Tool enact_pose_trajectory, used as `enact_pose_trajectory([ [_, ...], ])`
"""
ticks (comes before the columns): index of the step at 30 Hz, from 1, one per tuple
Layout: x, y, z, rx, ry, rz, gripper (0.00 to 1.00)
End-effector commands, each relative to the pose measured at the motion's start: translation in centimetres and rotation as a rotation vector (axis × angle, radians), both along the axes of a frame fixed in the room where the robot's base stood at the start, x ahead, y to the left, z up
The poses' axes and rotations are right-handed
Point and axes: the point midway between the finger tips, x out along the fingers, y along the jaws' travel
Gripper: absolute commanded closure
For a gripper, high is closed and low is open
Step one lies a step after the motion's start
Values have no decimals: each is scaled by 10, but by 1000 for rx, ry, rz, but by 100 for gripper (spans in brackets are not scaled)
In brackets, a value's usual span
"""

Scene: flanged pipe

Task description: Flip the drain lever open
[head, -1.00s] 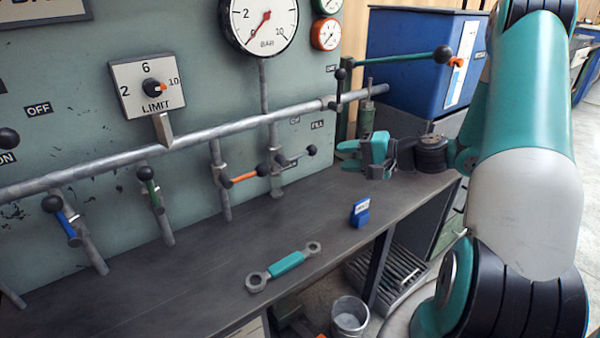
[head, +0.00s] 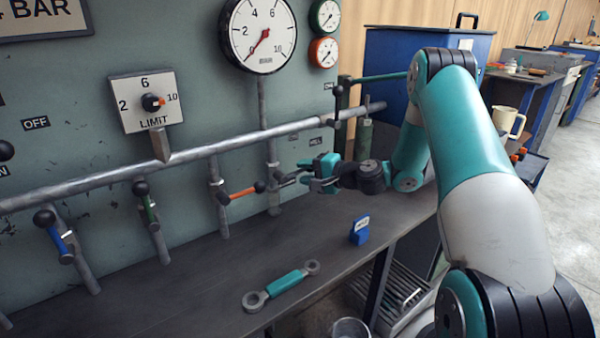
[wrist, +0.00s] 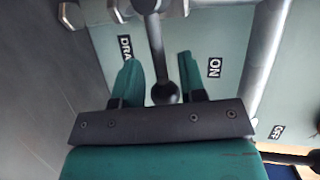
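The drain lever is a grey bar with a black ball knob (wrist: 165,93). In the wrist view a partly covered label starting "DRA" (wrist: 125,48) sits beside it and an "ON" label (wrist: 214,67) is on the other side. My gripper (wrist: 160,72) is open, with one green finger on each side of the knob and visible gaps between. In the head view my gripper (head: 305,176) is at the rightmost low lever's grey handle (head: 287,181), in front of the panel. The gripper hides that lever's knob there.
An orange lever (head: 241,193) stands close on the left, with green (head: 150,209) and blue (head: 58,243) levers farther left. The horizontal pipe (head: 220,144) runs above.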

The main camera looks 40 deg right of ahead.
Motion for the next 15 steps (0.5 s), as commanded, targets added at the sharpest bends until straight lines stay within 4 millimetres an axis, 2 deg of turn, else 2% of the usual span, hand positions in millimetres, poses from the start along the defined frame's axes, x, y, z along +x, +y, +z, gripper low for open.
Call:
enact_pose_trajectory([
  [6,15,7,-4,0,0,0,62],
  [14,17,7,-4,0,0,-1,62],
  [15,17,7,-4,0,0,-1,64],
])
